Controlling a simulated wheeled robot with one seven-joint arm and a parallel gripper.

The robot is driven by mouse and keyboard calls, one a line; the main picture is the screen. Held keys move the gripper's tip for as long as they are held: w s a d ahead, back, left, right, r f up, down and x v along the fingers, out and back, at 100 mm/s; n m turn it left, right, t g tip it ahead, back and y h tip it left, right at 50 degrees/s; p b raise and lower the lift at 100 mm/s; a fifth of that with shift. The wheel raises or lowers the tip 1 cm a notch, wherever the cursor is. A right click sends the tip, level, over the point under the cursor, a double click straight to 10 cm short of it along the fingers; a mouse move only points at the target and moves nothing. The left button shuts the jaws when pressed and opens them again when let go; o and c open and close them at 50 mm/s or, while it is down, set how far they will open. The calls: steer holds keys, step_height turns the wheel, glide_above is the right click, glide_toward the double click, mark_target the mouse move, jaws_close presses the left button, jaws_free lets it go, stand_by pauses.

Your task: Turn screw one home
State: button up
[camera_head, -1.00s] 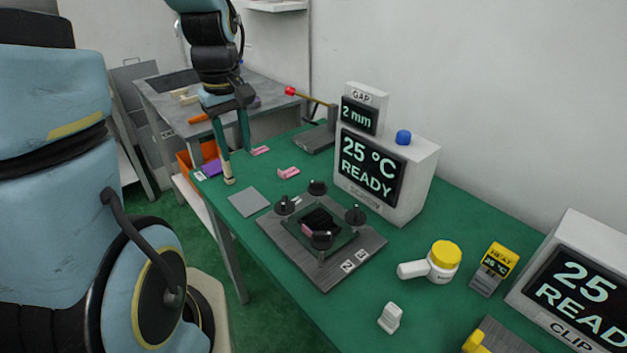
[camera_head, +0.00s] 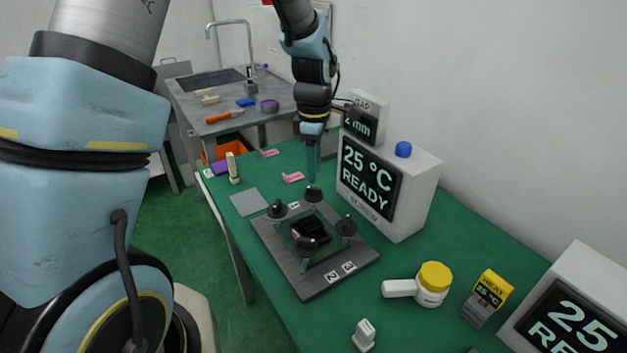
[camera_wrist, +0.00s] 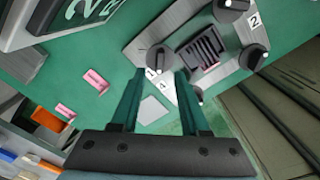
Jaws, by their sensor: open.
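A grey plate fixture (camera_head: 277,254) with black knob-like screws at its corners lies on the green table. Screw one (camera_head: 312,194) is the back knob; in the wrist view it (camera_wrist: 158,57) stands beside the label 1 (camera_wrist: 151,73). A dark ribbed block sits in the middle of the plate, also seen in the wrist view (camera_wrist: 203,47). My gripper (camera_head: 312,180) points down at the back knob, its tips appearing just above or behind it. In the wrist view the fingers (camera_wrist: 161,76) are apart and empty, with screw one just beyond them. Exact height is unclear.
The SCREW display box (camera_head: 400,215), reading 25 °C READY, stands close to the right of my gripper. A grey square (camera_head: 249,202), pink pieces (camera_head: 293,177) and a small upright post (camera_head: 233,168) lie left.

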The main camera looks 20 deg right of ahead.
mark_target(314, 188)
steer(key=shift+f+p, duration=0.5)
steer(key=shift+f, duration=2)
jaws_close()
